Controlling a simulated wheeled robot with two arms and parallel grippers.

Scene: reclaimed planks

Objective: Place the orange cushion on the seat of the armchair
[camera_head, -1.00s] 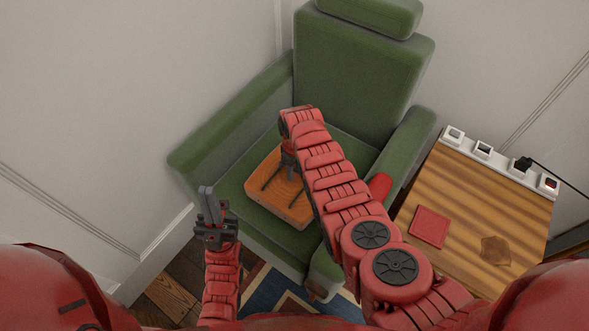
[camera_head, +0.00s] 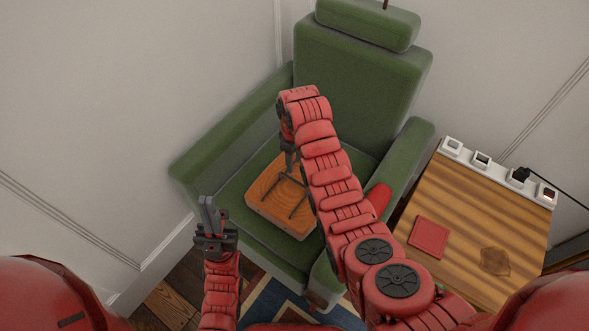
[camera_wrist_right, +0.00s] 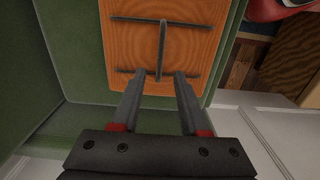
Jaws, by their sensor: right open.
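The orange cushion (camera_head: 262,204) is a flat square with a wood-like grain and a dark H-shaped piece on top. It lies on the green seat of the armchair (camera_head: 352,75), and also shows in the right wrist view (camera_wrist_right: 190,50). My right gripper (camera_head: 291,160) is just above the cushion. In the right wrist view its two fingers (camera_wrist_right: 157,82) are apart, with nothing between them, by the near bar of the H. Whether they touch the cushion is unclear. My left gripper (camera_head: 208,208) is left of the chair's front, its fingers together and empty.
A wooden side table (camera_head: 455,205) stands right of the armchair, with a red square (camera_head: 429,237), a brown patch (camera_head: 495,261) and a white socket strip (camera_head: 497,170). Walls close in behind and at left. A patterned rug (camera_head: 270,305) lies in front of the chair.

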